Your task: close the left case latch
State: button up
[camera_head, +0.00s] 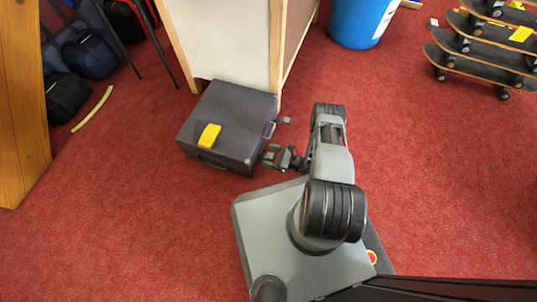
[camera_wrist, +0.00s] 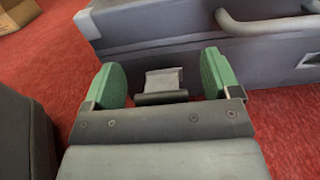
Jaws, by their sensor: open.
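A dark grey case (camera_head: 228,112) lies flat on the red carpet; its side also shows in the wrist view (camera_wrist: 135,45). Its handle (camera_head: 269,130) is on the side facing my arm and shows at upper right in the wrist view (camera_wrist: 275,25). The left latch (camera_wrist: 163,82) is a light grey flap standing out from the case, left of the handle. My gripper (camera_wrist: 164,80) is open, with one green pad on each side of this flap; contact cannot be told. In the head view, my gripper (camera_head: 268,157) is beside the case's near right corner.
Another latch flap (camera_head: 284,120) sticks out beyond the handle. A pale cabinet (camera_head: 225,45) stands right behind the case. A blue bin (camera_head: 360,20) and skateboards (camera_head: 485,60) are farther off. Carpet in front is clear.

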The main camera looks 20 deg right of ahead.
jog(key=c, duration=1.3)
jog(key=shift+w+r+h+p, duration=0.15)
jog(key=shift+r+h+p, duration=0.25)
jog(key=shift+p, duration=0.5)
jog(key=g+p, duration=0.1)
jog(key=r+h+p, duration=0.1)
jog(key=p, duration=0.1)
jog(key=shift+w+a+g+h, duration=0.2)
jog(key=shift+a+g+h, duration=0.1)
jog(key=shift+a+g, duration=0.1)
jog(key=shift+w+a+g+h+p, duration=0.35)
jog(key=shift+a+g+h+p, duration=0.2)
jog(key=shift+h+p, duration=0.2)
jog(key=shift+w+a, duration=0.2)
jog(key=o, duration=1.3)
